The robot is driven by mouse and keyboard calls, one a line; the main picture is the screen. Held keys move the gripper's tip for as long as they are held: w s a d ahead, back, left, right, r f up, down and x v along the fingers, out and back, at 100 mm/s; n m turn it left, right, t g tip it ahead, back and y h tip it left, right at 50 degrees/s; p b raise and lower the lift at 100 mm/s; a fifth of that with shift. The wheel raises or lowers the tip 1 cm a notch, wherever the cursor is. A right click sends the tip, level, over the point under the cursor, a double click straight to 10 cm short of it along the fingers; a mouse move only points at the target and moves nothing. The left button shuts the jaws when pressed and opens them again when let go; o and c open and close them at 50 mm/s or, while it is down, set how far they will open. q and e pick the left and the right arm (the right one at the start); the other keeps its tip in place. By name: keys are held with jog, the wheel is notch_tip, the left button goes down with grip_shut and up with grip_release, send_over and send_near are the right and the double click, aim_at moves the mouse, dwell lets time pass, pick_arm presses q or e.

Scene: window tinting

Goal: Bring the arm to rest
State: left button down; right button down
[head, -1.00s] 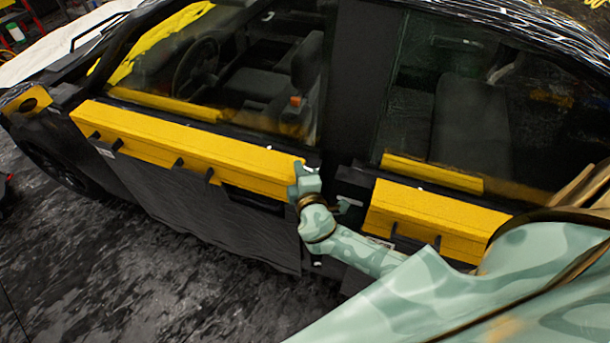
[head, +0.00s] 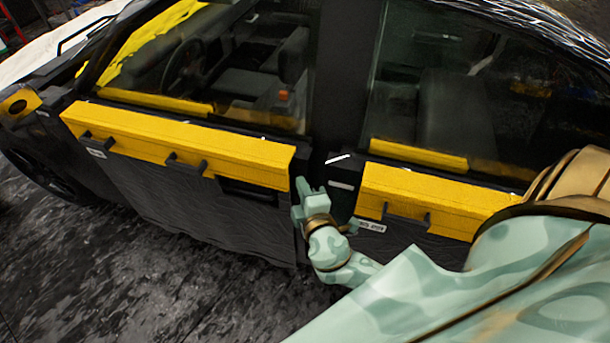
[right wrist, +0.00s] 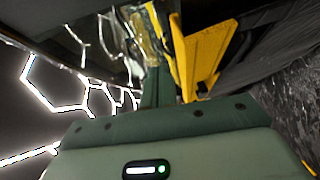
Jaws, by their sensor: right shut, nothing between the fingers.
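My right arm, pale green with camouflage patches, reaches in from the lower right of the head view. Its right gripper (head: 306,187) is shut and empty. In the picture it lies between the front and rear yellow door trays, close to the dark car side; I cannot tell whether it touches. In the right wrist view the green gripper (right wrist: 158,88) points up toward a yellow edge. My left gripper is not in view.
A dark car fills the view. A yellow tray (head: 185,142) hangs on its front door and another yellow tray (head: 440,200) on its rear door. Dark sheeting (head: 200,210) covers the lower door. The dark floor (head: 110,280) at lower left is clear.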

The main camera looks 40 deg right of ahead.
jog(key=shift+s, duration=0.45)
jog(key=s+f+m+g+y+b, duration=0.15)
jog(key=s+f+g, duration=0.35)
jog(key=f, duration=1)
jog(key=s+f+m+g+y+b, duration=0.1)
jog(key=s+f+g+y+b, duration=0.15)
jog(key=s+f, duration=0.9)
jog(key=s+a+f+m+g+b, duration=0.1)
jog(key=s+f+m+g+b, duration=0.5)
jog(key=s+f, duration=1.5)
notch_tip(320, 180, down, 3)
jog(key=shift+s+a+r+m+g+y, duration=0.25)
jog(key=shift+m+g+y, duration=0.2)
jog(key=shift+g, duration=0.3)
jog(key=shift+d, duration=0.1)
